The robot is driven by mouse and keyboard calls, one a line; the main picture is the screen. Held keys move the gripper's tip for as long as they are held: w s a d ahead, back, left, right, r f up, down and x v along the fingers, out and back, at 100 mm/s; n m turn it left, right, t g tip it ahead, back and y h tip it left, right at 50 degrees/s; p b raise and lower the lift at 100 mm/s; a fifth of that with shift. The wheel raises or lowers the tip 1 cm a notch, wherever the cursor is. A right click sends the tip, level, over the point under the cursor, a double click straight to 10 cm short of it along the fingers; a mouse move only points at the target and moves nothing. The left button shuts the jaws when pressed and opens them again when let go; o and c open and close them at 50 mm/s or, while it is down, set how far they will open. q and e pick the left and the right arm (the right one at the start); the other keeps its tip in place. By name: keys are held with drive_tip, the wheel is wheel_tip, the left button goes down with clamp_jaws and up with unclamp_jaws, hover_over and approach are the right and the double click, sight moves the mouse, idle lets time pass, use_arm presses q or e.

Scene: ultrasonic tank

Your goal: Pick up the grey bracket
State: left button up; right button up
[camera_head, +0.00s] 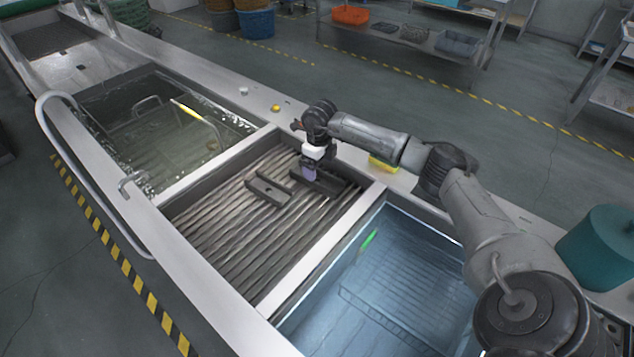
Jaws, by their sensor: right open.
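Two dark grey metal pieces lie on the ribbed floor of the middle basin. A block-like grey piece with a small hole (267,192) lies on the left. A longer grey piece (327,183) lies near the basin's right wall. I cannot tell for sure which is the grey bracket. My right gripper (309,174) is open and points down at the left end of the longer piece; whether it touches is too small to tell. The gripper partly hides that piece. My left gripper is out of view.
A water-filled basin (115,105) with a yellow-handled tool (186,109) lies to the left. A blue-lit tank (400,290) with a green item (369,239) lies to the right. Raised steel rims separate them. A yellow sponge-like block (383,164) is on the back rim.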

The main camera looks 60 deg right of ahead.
drive_tip(key=shift+w+a+f+b, duration=0.15)
drive_tip(key=shift+f+b, duration=0.35)
drive_tip(key=shift+f, duration=0.9)
drive_tip(key=shift+w+f+b, duration=0.2)
drive_tip(key=shift+f+b, duration=0.25)
drive_tip(key=shift+f, duration=0.95)
drive_tip(key=shift+c, duration=0.2)
drive_tip(key=c, duration=1.2)
drive_tip(key=shift+r, duration=0.1)
drive_tip(key=shift+c, duration=0.3)
drive_tip(key=shift+r, duration=0.1)
